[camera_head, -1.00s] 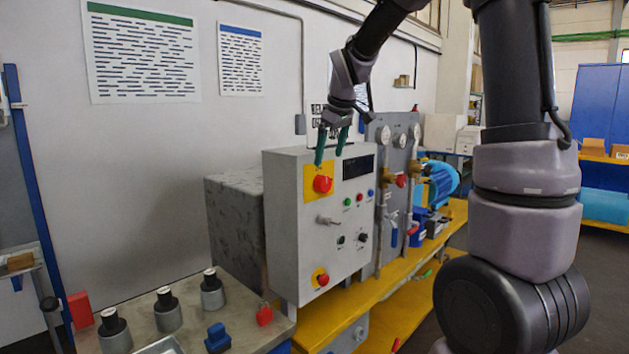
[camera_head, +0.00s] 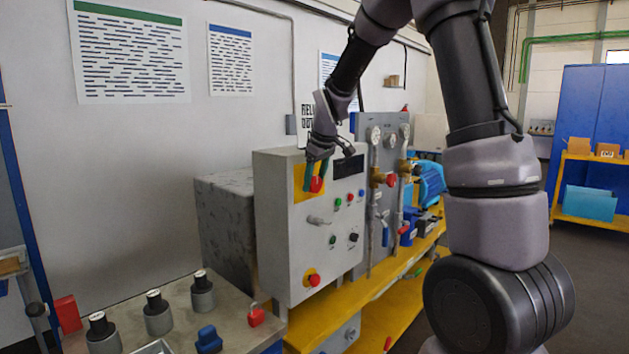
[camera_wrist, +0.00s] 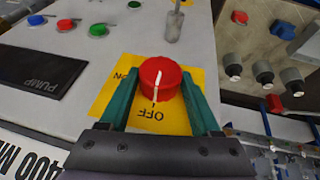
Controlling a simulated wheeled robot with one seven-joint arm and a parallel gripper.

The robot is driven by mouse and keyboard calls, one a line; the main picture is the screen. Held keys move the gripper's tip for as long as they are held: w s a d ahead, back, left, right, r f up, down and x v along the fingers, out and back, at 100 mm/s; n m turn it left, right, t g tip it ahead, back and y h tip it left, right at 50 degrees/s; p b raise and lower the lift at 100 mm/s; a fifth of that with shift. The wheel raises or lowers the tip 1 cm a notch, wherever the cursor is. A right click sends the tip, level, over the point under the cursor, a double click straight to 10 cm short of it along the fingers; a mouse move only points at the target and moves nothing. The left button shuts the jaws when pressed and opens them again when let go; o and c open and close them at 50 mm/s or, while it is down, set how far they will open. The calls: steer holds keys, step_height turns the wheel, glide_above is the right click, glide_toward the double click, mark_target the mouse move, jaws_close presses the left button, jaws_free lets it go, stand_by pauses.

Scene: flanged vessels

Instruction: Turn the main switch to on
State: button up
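The main switch is a red round knob (camera_wrist: 160,78) on a yellow plate (camera_wrist: 115,92) on the grey control box (camera_head: 285,240). In the wrist view its white line points at the word OFF, and a partly hidden ON stands to its left. My gripper (camera_wrist: 162,80) is open, its two green fingers on either side of the knob. I cannot tell whether they touch it. In the head view, the knob (camera_head: 316,185) is partly covered by my gripper (camera_head: 315,175).
The box also bears a metal lever (camera_head: 319,220), a dark display (camera_head: 349,167), small coloured buttons and a lower red button (camera_head: 314,280). A gauge panel (camera_head: 390,150) with pipes stands to its right. A bench (camera_head: 235,325) with several capped cylinders is at lower left.

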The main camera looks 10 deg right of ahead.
steer(key=c, duration=0.7)
steer(key=shift+d, duration=0.1)
steer(key=y, duration=0.1)
steer(key=g+y, duration=0.1)
steer(key=g, duration=0.1)
steer(key=shift+w+d+m+y, duration=0.25)
steer(key=shift+d+m+y, duration=0.05)
steer(key=shift+m+y, duration=0.1)
steer(key=g+y, duration=0.2)
steer(key=m+y, duration=0.1)
steer(key=y, duration=0.1)
steer(key=shift+w+d+f+g, duration=0.15)
steer(key=shift+w+d+g, duration=0.1)
steer(key=shift+g, duration=0.15)
steer(key=y, duration=0.1)
steer(key=m+g+y, duration=0.1)
steer(key=y, duration=0.1)
steer(key=g+y, duration=0.1)
steer(key=shift+w+d+f+y, duration=0.1)
steer(key=shift+d+f+y, duration=0.1)
steer(key=shift+f+y, duration=0.15)
steer(key=shift+f+m+g+y, duration=0.15)
steer(key=shift+m+g+y, duration=0.6)
steer(key=shift+y, duration=0.7)
